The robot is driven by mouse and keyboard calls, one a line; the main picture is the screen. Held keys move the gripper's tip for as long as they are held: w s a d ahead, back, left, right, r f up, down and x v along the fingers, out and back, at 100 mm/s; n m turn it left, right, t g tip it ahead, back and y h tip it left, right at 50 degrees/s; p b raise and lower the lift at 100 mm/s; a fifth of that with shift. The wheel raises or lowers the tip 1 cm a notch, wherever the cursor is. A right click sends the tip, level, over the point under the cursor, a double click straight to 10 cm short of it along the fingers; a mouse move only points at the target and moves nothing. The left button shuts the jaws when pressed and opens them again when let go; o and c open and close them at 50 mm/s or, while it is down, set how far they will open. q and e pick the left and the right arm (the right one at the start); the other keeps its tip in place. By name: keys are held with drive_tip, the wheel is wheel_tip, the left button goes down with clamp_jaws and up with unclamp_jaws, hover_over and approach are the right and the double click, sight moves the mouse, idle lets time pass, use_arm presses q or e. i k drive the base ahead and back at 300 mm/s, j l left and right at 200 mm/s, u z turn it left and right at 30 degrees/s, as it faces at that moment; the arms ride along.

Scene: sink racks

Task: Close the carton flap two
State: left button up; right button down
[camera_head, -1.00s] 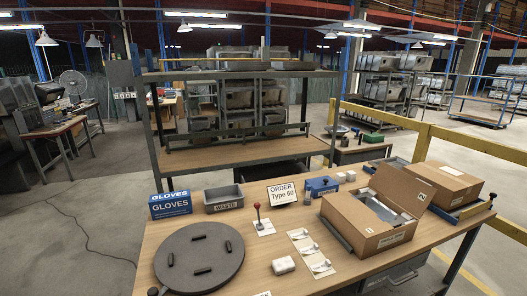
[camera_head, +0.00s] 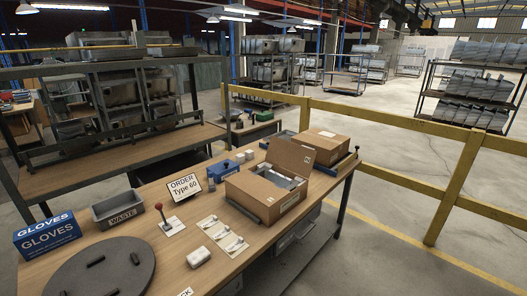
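The open cardboard carton (camera_head: 262,210) stands on the wooden workbench (camera_head: 215,268), right of its middle. Its far flap (camera_head: 291,153) stands up and leans back. Another flap or dark strip (camera_head: 243,211) lies along its left side; which one I cannot tell. Grey metallic contents (camera_head: 283,180) show through the open top. Which flap is number two I cannot tell. Neither of my grippers is in view.
A second, shut carton (camera_head: 328,140) stands behind the open one. The order sign (camera_head: 184,187), blue box (camera_head: 222,170), white cards (camera_head: 223,235), red-knobbed lever (camera_head: 163,215), waste bin (camera_head: 118,208) and round dark plate (camera_head: 100,270) are left. A yellow railing (camera_head: 385,120) runs beyond the bench.

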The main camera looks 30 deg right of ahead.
sight(299, 160)
drive_tip(key=i+l+u, duration=0.15)
drive_tip(key=l, duration=0.55)
drive_tip(key=l+u, duration=0.15)
drive_tip(key=l, duration=0.55)
drive_tip(key=i+l+u, duration=0.1)
drive_tip(key=l, duration=0.6)
drive_tip(key=l+u, duration=0.15)
drive_tip(key=l, duration=0.6)
drive_tip(key=l+u, duration=0.15)
drive_tip(key=l, duration=0.55)
drive_tip(key=k+l+u, duration=0.15)
drive_tip(key=l, duration=0.55)
drive_tip(key=l+u, duration=0.15)
drive_tip(key=l, duration=0.6)
drive_tip(key=k+l+u, duration=0.15)
drive_tip(key=l, duration=0.5)
